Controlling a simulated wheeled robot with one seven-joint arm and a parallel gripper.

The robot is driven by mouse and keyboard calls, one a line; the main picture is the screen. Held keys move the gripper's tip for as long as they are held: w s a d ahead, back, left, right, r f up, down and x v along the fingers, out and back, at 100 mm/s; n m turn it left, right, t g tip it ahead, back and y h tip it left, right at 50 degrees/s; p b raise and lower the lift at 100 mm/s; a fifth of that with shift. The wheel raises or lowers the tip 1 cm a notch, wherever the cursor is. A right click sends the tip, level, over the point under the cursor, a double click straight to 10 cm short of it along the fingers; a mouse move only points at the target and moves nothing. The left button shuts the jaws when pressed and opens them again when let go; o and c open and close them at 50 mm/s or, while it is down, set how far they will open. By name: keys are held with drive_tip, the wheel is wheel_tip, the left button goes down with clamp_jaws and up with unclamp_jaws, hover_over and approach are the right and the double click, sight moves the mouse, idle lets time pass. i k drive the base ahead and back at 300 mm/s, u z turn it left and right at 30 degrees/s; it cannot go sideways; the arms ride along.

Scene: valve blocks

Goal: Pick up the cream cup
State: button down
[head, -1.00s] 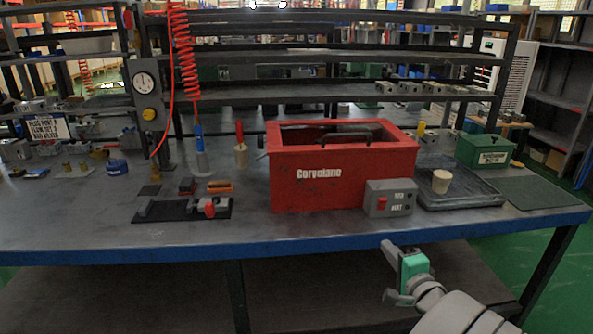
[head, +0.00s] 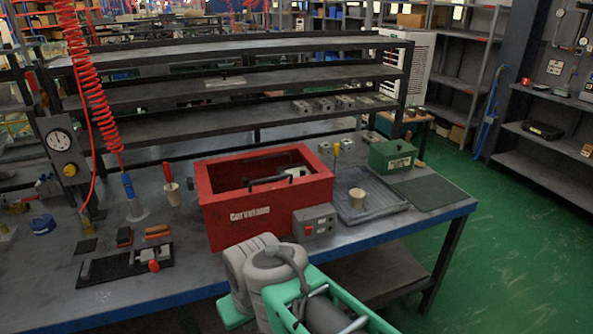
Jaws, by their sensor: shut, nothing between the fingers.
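The cream cup (head: 357,198) is a small pale tapered cup. It stands upright on the dark ribbed tray (head: 385,207) at the right end of the workbench, near the tray's left side. Nothing holds it. Grey and green links of my arm rise at the bottom middle of the head view, in front of the bench and to the lower left of the cup. I do not see the fingers of my gripper in this view.
A red crate (head: 222,218) stands left of the tray, with a grey switch box (head: 315,222) at its front right corner. A green box (head: 392,156) is behind the tray. A dark mat (head: 430,192) lies right of it. Green floor is open at right.

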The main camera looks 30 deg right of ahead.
sight(357, 195)
drive_tip(key=z, duration=3.35)
drive_tip(key=i, duration=1)
drive_tip(key=u, duration=4)
